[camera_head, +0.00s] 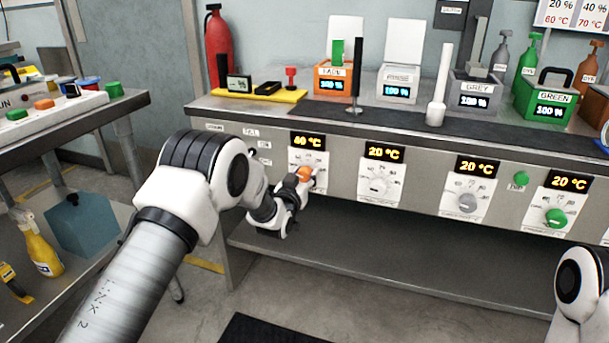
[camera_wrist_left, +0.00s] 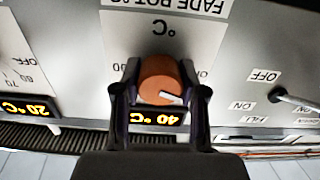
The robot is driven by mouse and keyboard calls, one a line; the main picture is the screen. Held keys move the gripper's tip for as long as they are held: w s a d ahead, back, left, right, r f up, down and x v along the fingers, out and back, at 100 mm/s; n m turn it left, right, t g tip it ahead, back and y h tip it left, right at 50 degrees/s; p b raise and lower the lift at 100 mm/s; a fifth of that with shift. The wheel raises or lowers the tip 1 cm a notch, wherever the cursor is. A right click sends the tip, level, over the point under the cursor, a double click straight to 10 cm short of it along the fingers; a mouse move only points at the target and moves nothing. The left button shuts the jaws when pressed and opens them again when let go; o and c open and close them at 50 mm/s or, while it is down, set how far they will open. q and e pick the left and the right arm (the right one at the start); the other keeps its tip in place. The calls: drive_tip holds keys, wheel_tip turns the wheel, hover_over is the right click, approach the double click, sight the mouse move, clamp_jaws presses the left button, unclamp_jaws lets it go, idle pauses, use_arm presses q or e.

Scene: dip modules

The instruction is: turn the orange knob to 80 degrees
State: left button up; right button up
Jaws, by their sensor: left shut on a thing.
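The orange knob (camera_head: 305,173) is on the front panel of the bench, below a display (camera_head: 308,141) that reads 40 °C. My left gripper (camera_head: 303,182) is at the knob and shut on it. In the left wrist view the orange knob (camera_wrist_left: 159,80) sits between the two fingers of my left gripper (camera_wrist_left: 160,92), with a white pointer mark on its face. That view is upside down, and the 40 °C display (camera_wrist_left: 156,118) is partly hidden by the gripper. Part of my right arm shows at the lower right edge of the head view; its gripper is out of view.
A white knob (camera_head: 378,185), a grey knob (camera_head: 468,203) and a green knob (camera_head: 556,217) follow to the right, each under a 20 °C display. A toggle switch (camera_wrist_left: 290,97) is near the orange knob. Coloured tanks stand on the bench top.

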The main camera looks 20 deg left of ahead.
use_arm(q)
drive_tip(key=m, duration=0.5)
drive_tip(key=shift+p, duration=0.3)
drive_tip(key=m, duration=0.5)
drive_tip(key=shift+m, duration=0.4)
drive_tip(key=m, duration=0.5)
drive_tip(key=shift+p, duration=0.3)
drive_tip(key=m, duration=0.5)
drive_tip(key=shift+f+m, duration=0.1)
drive_tip(key=shift+m, duration=0.3)
drive_tip(key=o, duration=1.1)
drive_tip(key=shift+o, duration=0.2)
